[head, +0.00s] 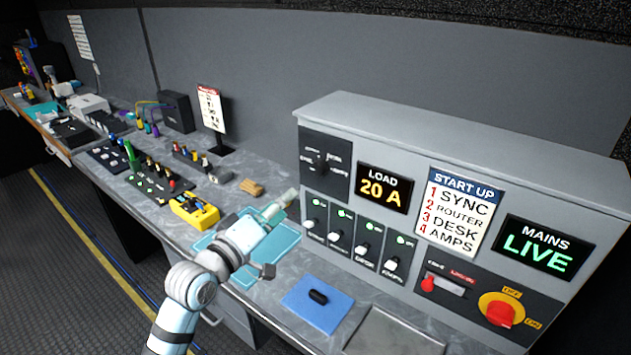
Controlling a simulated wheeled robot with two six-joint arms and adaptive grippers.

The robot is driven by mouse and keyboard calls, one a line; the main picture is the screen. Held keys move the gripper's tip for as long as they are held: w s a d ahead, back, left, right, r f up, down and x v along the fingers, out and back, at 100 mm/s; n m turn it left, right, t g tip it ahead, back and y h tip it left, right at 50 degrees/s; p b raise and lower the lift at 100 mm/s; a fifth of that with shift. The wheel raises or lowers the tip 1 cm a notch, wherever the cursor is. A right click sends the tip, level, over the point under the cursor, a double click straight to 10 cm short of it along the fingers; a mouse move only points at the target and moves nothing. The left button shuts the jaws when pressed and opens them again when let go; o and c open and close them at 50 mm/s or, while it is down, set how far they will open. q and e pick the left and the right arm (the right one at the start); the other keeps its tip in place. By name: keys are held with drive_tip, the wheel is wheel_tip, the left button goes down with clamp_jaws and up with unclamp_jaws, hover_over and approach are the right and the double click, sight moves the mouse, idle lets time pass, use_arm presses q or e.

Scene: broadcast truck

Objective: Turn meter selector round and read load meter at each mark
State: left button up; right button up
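The meter selector (322,166) is a small dark knob on a black plate at the upper left of the grey cabinet's front. Small white labels surround it, too small to read surely; its exact pointing is unclear. The load meter (383,188) beside it reads "LOAD 20 A" in yellow. My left gripper (284,203) is in front of the cabinet's left edge, below and left of the selector and apart from it. Its fingers are too small and overlapped to tell open from shut. My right gripper is not in view.
Several switches (336,232) with green lights sit below the selector. A start-up card (459,212), a MAINS LIVE display (543,247) and a red rotary switch (500,311) are to the right. A blue mat (322,318) with a black object lies in front; a teal tray (283,247) is under my arm.

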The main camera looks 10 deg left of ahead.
sight(318, 172)
use_arm(q)
drive_tip(key=b+x, duration=0.1)
drive_tip(key=x, duration=1.3)
drive_tip(key=shift+w+r, duration=0.1)
drive_tip(key=shift+r, duration=0.05)
drive_tip(key=c, duration=1.1)
